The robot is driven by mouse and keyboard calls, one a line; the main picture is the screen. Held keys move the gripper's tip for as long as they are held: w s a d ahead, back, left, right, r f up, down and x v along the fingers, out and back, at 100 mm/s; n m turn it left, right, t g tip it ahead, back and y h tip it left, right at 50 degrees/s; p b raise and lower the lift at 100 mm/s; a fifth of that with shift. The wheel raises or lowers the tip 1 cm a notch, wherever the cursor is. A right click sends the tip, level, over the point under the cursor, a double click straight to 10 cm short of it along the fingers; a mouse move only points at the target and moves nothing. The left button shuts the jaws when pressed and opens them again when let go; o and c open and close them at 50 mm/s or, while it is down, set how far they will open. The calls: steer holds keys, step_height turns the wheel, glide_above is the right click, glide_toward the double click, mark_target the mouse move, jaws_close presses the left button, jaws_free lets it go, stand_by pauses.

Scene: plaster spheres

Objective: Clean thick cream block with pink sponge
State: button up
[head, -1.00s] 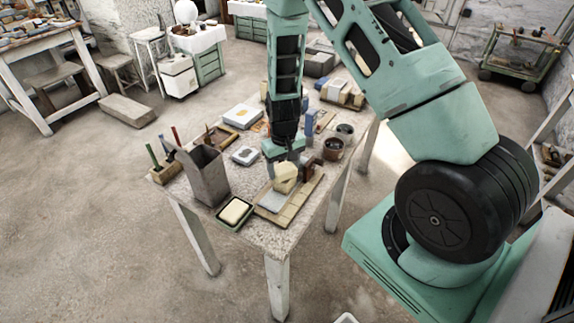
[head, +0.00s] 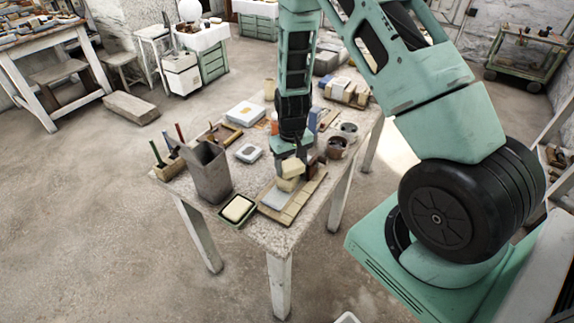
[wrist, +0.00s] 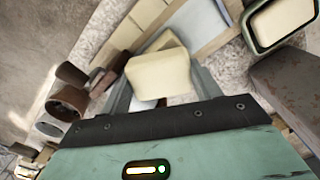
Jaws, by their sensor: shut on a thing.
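My gripper (head: 290,165) is over the near part of the table. Its fingers are shut on a thick cream block (wrist: 158,74), which also shows in the head view (head: 292,167). A second pale cream piece (head: 287,184) lies just below it, over a tan tiled board (head: 305,194); it shows behind the held block in the wrist view (wrist: 163,40). Whether the two pieces touch is unclear. I cannot make out a pink sponge in either view.
A grey slab (head: 277,199) lies on the board. Left of it are a dark green dish (head: 223,216) with a cream bar (head: 238,208) and a tall grey container (head: 210,172). Dark pots (head: 337,147) stand right of my gripper.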

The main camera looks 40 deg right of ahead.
steer(key=shift+o, duration=0.2)
steer(key=shift+s+d, duration=0.15)
steer(key=shift+d, duration=0.4)
steer(key=shift+w+a, duration=0.2)
steer(key=shift+a, duration=0.85)
steer(key=shift+w+a, duration=0.2)
steer(key=shift+a, duration=0.8)
steer(key=shift+r, duration=0.1)
steer(key=shift+s+d+r+p, duration=0.2)
steer(key=shift+d+r+p, duration=0.45)
steer(key=shift+d, duration=0.35)
steer(key=shift+f, duration=0.2)
steer(key=shift+f+b, duration=0.6)
steer(key=shift+b, duration=0.05)
